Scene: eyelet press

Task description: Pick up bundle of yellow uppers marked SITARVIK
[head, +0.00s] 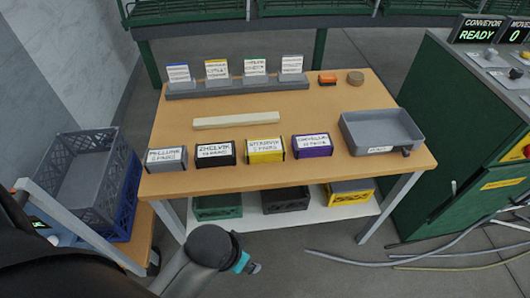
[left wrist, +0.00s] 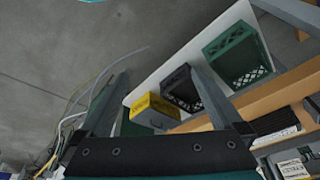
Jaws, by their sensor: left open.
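The yellow bundle (head: 265,151), with a white label that seems to read SITARVIK, sits on the wooden tabletop near its front edge. It stands between a black-ended bundle (head: 215,153) and a purple bundle (head: 312,146). My left gripper (head: 254,267), grey with a teal part, is low in front of the table, apart from the yellow bundle. In the left wrist view its two fingers (left wrist: 161,70) are spread with nothing between them. I cannot make out the yellow bundle in that view. My right gripper is not in view.
A grey bundle (head: 166,159) stands at the row's left end and a grey tray (head: 383,132) at its right. A pale bar (head: 236,120) lies behind. Crates fill the lower shelf (head: 300,222). A blue crate (head: 126,199) stands left, a green cabinet (head: 440,130) right.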

